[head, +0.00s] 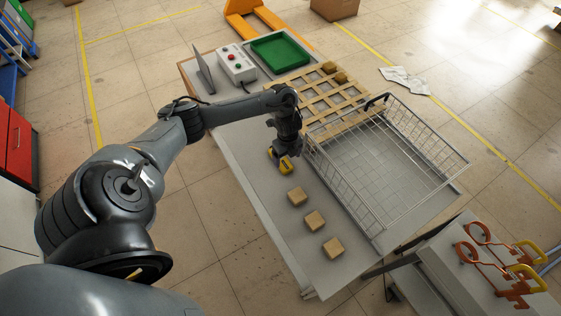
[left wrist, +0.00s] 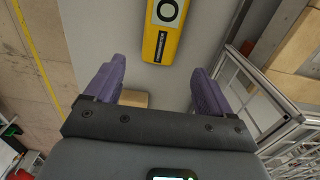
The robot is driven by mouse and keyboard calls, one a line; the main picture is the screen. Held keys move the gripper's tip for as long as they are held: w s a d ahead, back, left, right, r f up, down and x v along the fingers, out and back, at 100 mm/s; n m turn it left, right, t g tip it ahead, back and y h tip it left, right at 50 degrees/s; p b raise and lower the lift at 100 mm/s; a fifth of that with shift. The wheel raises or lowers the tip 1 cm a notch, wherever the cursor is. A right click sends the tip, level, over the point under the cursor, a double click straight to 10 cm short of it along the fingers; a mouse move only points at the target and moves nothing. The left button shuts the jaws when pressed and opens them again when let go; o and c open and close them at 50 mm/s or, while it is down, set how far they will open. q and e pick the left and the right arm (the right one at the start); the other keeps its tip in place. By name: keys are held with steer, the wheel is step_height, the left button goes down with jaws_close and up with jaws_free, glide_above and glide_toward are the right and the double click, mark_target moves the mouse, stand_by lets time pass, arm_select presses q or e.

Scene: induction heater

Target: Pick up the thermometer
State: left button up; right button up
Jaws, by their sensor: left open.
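The thermometer is a yellow and black handheld device (head: 285,166) lying on the grey table, left of the wire basket. In the left wrist view the yellow thermometer (left wrist: 162,32) lies ahead of the fingers, with a white round dial face and a black label; its top end is cut off by the picture edge. My left gripper (head: 284,150) is above the table, close to the thermometer. In the left wrist view its two purple fingers (left wrist: 158,85) are spread apart with nothing between them. My right gripper is not in view.
A wire basket (head: 446,150) stands on the table to the right. A wooden lattice (head: 316,88), green tray (head: 281,52) and button box (head: 236,63) are at the back. Copper coils (head: 499,262) sit at lower right.

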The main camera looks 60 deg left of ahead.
mark_target(286, 166)
arm_select(q)
steer(key=shift+s+f+b, duration=0.1)
steer(key=shift+f+b, duration=0.25)
steer(key=shift+f, duration=2.65)
steer(key=c, duration=1.2)
